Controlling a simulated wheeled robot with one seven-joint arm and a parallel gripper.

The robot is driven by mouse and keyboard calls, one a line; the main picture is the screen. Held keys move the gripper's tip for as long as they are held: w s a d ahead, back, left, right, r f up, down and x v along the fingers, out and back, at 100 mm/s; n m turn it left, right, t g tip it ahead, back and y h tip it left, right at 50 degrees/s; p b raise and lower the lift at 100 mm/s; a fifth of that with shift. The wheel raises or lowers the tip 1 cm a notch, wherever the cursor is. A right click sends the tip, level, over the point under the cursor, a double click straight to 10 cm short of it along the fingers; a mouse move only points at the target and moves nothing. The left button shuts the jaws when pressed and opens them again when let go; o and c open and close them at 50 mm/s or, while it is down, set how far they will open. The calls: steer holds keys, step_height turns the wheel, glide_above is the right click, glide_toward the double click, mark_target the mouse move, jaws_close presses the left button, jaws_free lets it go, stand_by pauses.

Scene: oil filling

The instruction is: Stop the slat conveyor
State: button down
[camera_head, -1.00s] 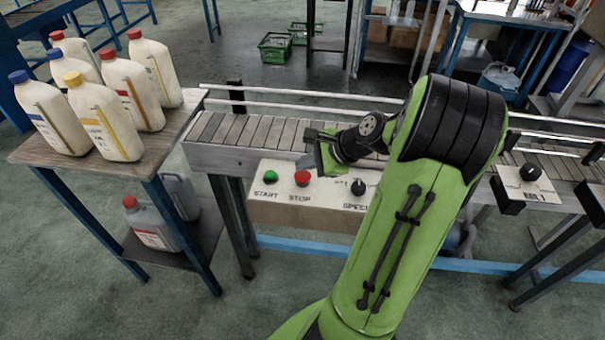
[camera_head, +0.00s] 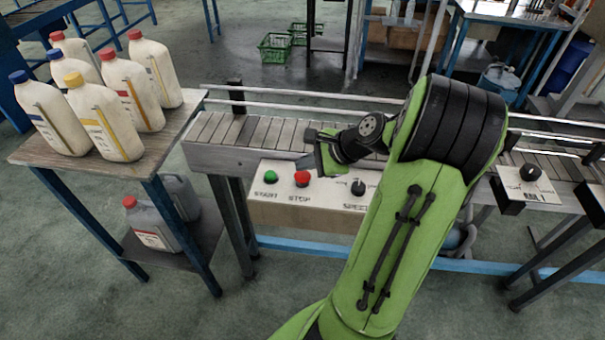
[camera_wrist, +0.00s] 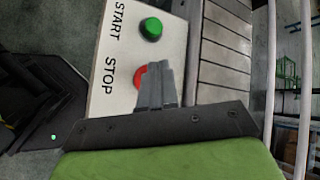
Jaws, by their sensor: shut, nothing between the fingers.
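The red STOP button (camera_head: 302,178) sits on a pale control box (camera_head: 290,208) on the front of the slat conveyor (camera_head: 238,132). A green START button (camera_head: 270,174) is to its left and a black speed knob (camera_head: 358,187) to its right. My gripper (camera_head: 306,163) is shut and empty, just behind and above the STOP button. In the wrist view the shut fingers (camera_wrist: 158,85) partly cover the red button (camera_wrist: 139,78), and the green button (camera_wrist: 151,28) shows clear. I cannot tell whether the fingertips touch the red button.
A side table (camera_head: 150,165) at the left holds several white bottles (camera_head: 103,118) with coloured caps, and a grey jug (camera_head: 150,228) is on its lower shelf. Guide rails (camera_head: 300,95) run along the conveyor. A second knob panel (camera_head: 528,184) is at the right.

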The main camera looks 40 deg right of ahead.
mark_target(306, 177)
steer(key=shift+f, duration=0.15)
stand_by(0.3)
steer(key=shift+f, duration=0.25)
steer(key=shift+f, duration=0.55)
stand_by(0.5)
steer(key=shift+r, duration=0.1)
steer(key=shift+r+p, duration=0.9)
steer(key=shift+p, duration=0.05)
step_height(306, 177, up, 5)
steer(key=p, duration=0.5)
steer(key=shift+r+p, duration=0.1)
steer(key=shift+p, duration=0.3)
